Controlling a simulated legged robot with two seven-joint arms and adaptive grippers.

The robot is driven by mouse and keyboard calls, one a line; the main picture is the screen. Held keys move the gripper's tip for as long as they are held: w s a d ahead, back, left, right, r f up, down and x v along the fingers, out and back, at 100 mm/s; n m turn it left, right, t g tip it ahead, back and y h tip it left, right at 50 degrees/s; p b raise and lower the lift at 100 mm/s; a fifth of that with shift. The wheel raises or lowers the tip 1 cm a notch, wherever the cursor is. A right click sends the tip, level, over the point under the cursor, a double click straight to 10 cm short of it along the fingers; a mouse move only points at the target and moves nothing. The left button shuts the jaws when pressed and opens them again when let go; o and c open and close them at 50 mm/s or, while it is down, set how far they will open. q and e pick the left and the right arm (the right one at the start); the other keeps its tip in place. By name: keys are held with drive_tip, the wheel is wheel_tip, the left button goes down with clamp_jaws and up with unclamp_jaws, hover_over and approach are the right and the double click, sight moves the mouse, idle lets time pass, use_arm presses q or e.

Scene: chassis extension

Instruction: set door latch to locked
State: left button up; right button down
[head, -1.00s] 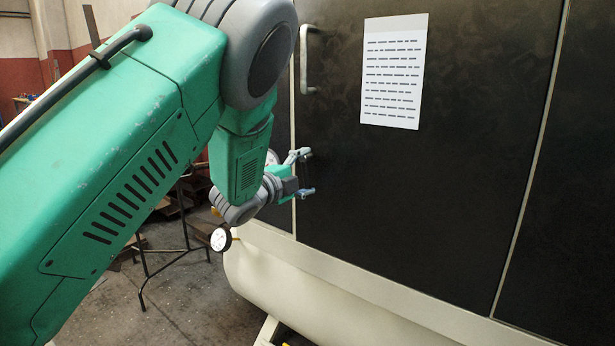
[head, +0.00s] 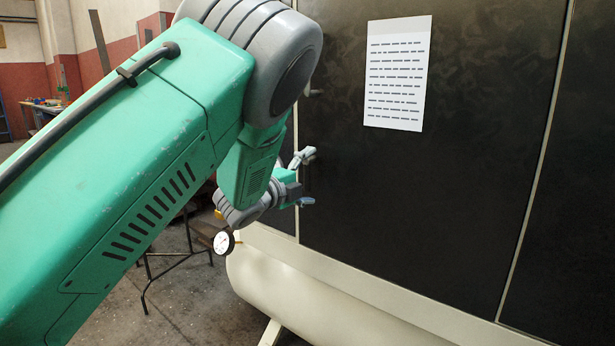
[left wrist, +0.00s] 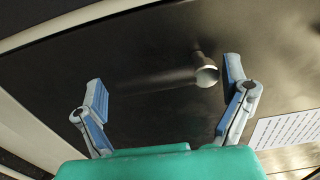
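The dark cabinet door (head: 430,190) fills the right of the head view. In the left wrist view a metal latch lever (left wrist: 205,74) with a round end stands out from the dark door surface, between my left gripper's spread fingers and nearer the right finger. Whether a finger touches it I cannot tell. My left gripper (head: 305,179) is open in front of the door's left edge in the head view; it also shows in the left wrist view (left wrist: 165,76). My right gripper is not in view.
A white printed sheet (head: 397,72) is on the door; it also shows in the left wrist view (left wrist: 288,130). Only the lower end of the door handle (head: 315,93) shows beside my arm. A rounded cream tank-like body (head: 300,290) lies below the door. A dark metal stand (head: 165,275) is at left.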

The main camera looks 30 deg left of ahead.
use_arm(q)
drive_tip(key=shift+s+r, duration=0.15)
drive_tip(key=shift+r, duration=0.05)
drive_tip(key=s+a, duration=0.1)
drive_tip(key=s, duration=1)
drive_tip(key=shift+s+f, duration=0.15)
drive_tip(key=shift+s, duration=0.15)
